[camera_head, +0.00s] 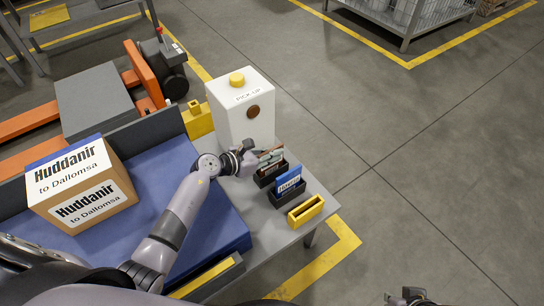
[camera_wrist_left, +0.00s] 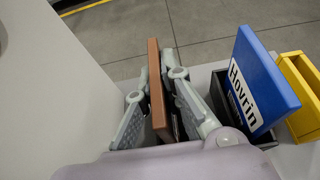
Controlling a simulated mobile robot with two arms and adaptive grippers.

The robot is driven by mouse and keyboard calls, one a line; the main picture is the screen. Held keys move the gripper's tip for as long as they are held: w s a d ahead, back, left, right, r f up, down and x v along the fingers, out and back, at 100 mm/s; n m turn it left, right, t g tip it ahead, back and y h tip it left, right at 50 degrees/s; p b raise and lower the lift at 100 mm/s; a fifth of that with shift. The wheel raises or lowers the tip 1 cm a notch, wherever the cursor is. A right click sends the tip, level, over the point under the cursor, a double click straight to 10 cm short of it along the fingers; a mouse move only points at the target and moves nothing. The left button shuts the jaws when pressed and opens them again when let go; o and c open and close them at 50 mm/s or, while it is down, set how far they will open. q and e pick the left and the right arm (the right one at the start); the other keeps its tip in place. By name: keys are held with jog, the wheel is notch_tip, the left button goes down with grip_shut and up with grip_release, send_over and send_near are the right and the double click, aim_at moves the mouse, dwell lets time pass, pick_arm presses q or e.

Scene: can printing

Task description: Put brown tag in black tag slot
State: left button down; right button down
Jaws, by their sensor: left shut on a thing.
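My left gripper (camera_head: 262,158) is shut on the brown tag. In the left wrist view the fingers (camera_wrist_left: 160,105) press on both faces of the brown tag (camera_wrist_left: 155,80), which stands upright between them. In the head view the tag is at the rear black tag slot (camera_head: 264,180), beside the white box. Its lower end is hidden, so I cannot tell how deep it sits. Part of my right gripper (camera_head: 410,298) shows at the bottom edge of the head view; its fingers are unclear.
A blue tag (camera_head: 288,180) stands in another black slot (camera_head: 288,198), with an empty yellow slot (camera_head: 306,212) in front. The white pick-up box (camera_head: 232,115) stands close behind my left gripper. A labelled carton (camera_head: 75,190) sits on the blue surface (camera_head: 165,180) at left.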

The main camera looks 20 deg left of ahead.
pick_arm(q)
jog(key=shift+f, duration=0.25)
jog(key=shift+f, duration=0.15)
jog(key=c, duration=1.7)
grip_release()
